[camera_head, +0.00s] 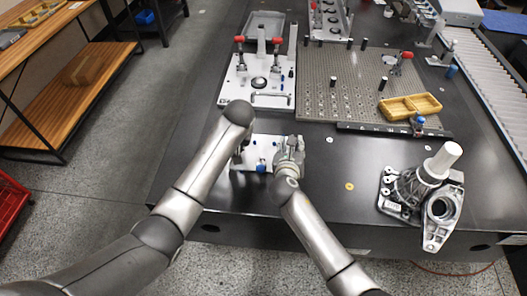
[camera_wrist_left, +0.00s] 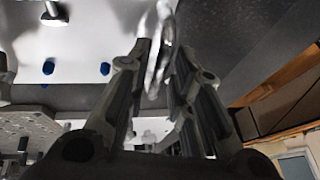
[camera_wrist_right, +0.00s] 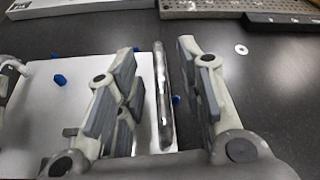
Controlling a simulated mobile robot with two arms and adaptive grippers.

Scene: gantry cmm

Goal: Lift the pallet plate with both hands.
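The pallet plate (camera_head: 258,150), white with blue knobs, lies on the dark table's near part between my two grippers. My left gripper (camera_head: 240,152) is at its left end, partly hidden by my arm. In the left wrist view a metal bar handle (camera_wrist_left: 157,60) stands between the fingers of my left gripper (camera_wrist_left: 160,48), which look open with a small gap. My right gripper (camera_head: 290,150) is at the plate's right end. In the right wrist view its fingers (camera_wrist_right: 158,48) are open on either side of the other bar handle (camera_wrist_right: 162,100), with gaps on both sides.
A white fixture plate (camera_head: 230,90) with red clamps stands behind the pallet plate. A perforated plate (camera_head: 325,110) holds a yellow tray (camera_head: 410,106). A grey casting (camera_head: 400,190) with a white cylinder stands at the right. The table between plate and casting is mostly clear.

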